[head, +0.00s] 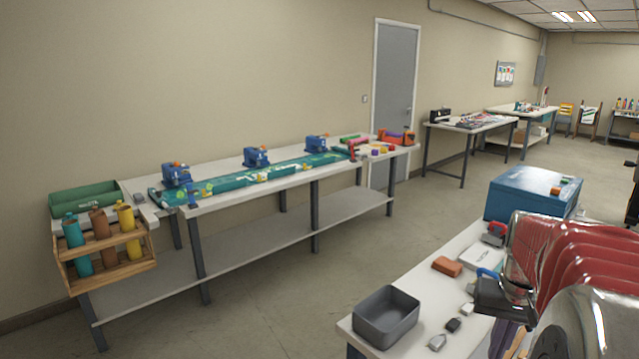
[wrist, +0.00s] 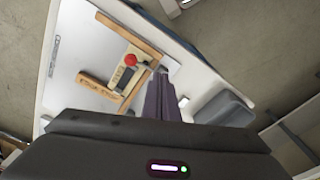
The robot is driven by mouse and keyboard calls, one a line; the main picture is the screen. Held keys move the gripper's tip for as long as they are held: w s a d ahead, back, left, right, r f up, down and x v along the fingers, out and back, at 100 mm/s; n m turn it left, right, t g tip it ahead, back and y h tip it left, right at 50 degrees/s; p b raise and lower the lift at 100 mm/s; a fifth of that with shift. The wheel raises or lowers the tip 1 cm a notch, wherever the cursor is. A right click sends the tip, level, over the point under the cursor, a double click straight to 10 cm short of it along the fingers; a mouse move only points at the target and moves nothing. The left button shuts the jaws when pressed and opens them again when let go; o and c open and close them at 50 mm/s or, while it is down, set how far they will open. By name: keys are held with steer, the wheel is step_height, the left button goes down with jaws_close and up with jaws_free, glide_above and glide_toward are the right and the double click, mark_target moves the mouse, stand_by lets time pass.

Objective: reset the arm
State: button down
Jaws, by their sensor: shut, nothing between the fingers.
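My gripper (wrist: 160,76) shows in the wrist view, its two dark fingers together with nothing between them. It points over a white worktop (wrist: 62,75). Beyond the fingertips lies a wooden-framed item (wrist: 130,75) with a red knob (wrist: 130,60); I cannot tell how far below the fingers it is. In the head view my red and chrome arm fills the lower right and hides part of the near bench (head: 400,346). The fingers are not clear there.
The near bench holds a grey bin (head: 386,316), an orange block (head: 447,266), several small pieces and a blue box (head: 533,193). A long bench (head: 255,192) with blue machines stands along the wall, with a wooden bottle rack (head: 105,257) at its left end. The floor between is clear.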

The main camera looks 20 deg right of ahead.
steer(key=a+r+n+t, duration=0.1)
steer(key=a+n, duration=0.3)
steer(key=a, duration=1.2)
steer(key=s+a+r+n+t, duration=0.1)
steer(key=a+n+t, duration=0.3)
steer(key=a, duration=1.2)
steer(key=shift+s+r+y, duration=0.2)
steer(key=shift+r+y, duration=0.1)
steer(key=shift+y, duration=0.1)
